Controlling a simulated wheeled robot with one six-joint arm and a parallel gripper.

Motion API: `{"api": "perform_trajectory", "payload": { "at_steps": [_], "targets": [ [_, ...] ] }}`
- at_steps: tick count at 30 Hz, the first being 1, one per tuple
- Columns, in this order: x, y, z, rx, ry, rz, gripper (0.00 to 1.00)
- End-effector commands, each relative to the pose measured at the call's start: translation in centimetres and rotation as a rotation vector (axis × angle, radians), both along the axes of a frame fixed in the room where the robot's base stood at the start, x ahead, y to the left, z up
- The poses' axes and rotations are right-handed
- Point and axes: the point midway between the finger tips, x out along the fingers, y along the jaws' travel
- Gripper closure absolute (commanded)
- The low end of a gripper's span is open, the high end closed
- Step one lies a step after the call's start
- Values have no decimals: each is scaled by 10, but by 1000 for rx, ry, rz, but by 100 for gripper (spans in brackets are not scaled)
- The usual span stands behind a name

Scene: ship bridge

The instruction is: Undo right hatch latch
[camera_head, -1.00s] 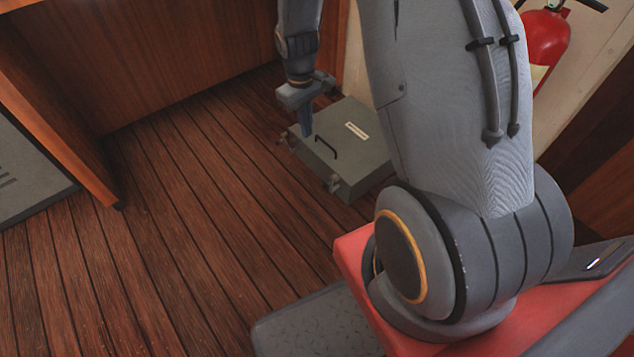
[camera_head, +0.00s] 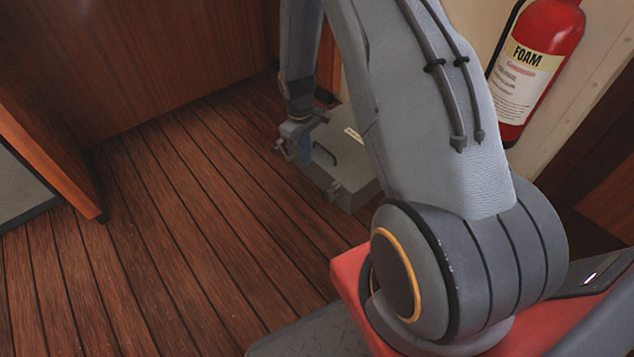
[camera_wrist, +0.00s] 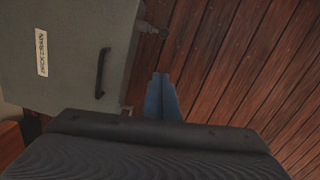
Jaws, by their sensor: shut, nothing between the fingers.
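The grey hatch (camera_head: 350,157) lies on the wooden floor with its lid down; it fills the upper left of the wrist view (camera_wrist: 75,25). A black handle (camera_wrist: 102,72) is on its lid. The right latch (camera_head: 334,188) is on the front edge, and shows at the top of the wrist view (camera_wrist: 150,28). The other latch (camera_wrist: 127,111) is mostly hidden by my wrist. My gripper (camera_wrist: 160,76) is shut and empty, its blue fingertips just off the front edge, between the latches and apart from the right one. Its height is hard to tell.
A wooden cabinet panel (camera_head: 150,60) stands behind the hatch, and a wooden desk edge (camera_head: 45,165) is at the left. A red fire extinguisher (camera_head: 545,60) hangs on the wall at right. The plank floor (camera_head: 170,250) in front of the hatch is clear.

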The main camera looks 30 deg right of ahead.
Motion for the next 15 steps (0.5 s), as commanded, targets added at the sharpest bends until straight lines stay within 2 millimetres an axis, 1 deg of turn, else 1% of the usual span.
{"api": "perform_trajectory", "payload": {
  "at_steps": [5,8,15],
  "targets": [
    [-1,-1,-14,1,1,-1,100],
    [-1,-1,-30,0,2,-1,100],
    [-4,-4,-78,0,3,0,100]
  ]
}}
